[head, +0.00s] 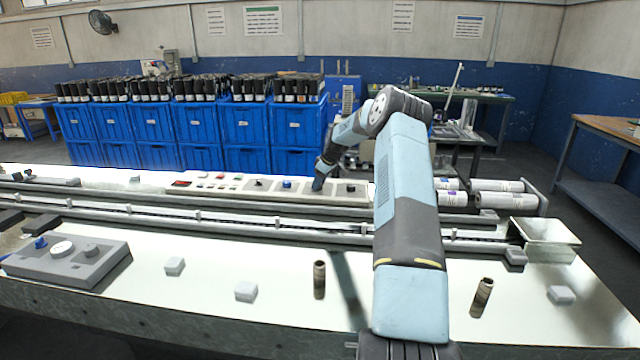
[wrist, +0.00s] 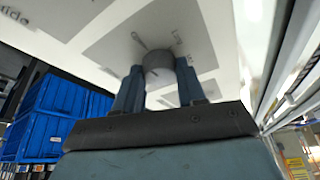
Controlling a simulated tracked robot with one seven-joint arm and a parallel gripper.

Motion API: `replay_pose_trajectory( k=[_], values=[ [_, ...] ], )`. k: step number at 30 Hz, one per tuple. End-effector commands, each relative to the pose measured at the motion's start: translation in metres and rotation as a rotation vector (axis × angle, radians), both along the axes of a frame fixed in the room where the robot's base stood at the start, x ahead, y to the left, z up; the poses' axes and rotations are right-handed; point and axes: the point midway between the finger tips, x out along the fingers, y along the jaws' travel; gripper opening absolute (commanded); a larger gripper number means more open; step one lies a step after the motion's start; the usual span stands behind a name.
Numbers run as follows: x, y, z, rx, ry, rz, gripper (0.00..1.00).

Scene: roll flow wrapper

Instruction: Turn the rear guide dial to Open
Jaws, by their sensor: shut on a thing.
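The rear guide dial (wrist: 158,62) is a round grey knob on a pale panel plate in the wrist view. In the head view my gripper (head: 318,187) reaches down to the rear control panel (head: 225,190) and hides the dial there.
On the rear panel, a dark knob (head: 258,183) and a blue knob (head: 287,184) stand left of my gripper. Blue crates (head: 245,125) are stacked behind. White film rolls (head: 495,192) lie to the right. A grey dial box (head: 68,260) sits front left.

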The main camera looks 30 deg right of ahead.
Motion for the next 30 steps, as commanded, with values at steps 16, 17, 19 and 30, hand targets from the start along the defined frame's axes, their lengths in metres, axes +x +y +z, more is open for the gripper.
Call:
replay_pose_trajectory(
  k=[16,17,19,30],
  values=[
    [0.000,0.000,-0.001,0.000,0.001,0.000,0.63],
    [0.000,0.000,0.000,0.000,0.001,0.000,0.63],
    [-0.001,0.000,0.001,0.000,0.001,0.000,0.63],
    [-0.018,-0.012,0.051,-0.002,0.000,0.001,0.63]
  ],
)
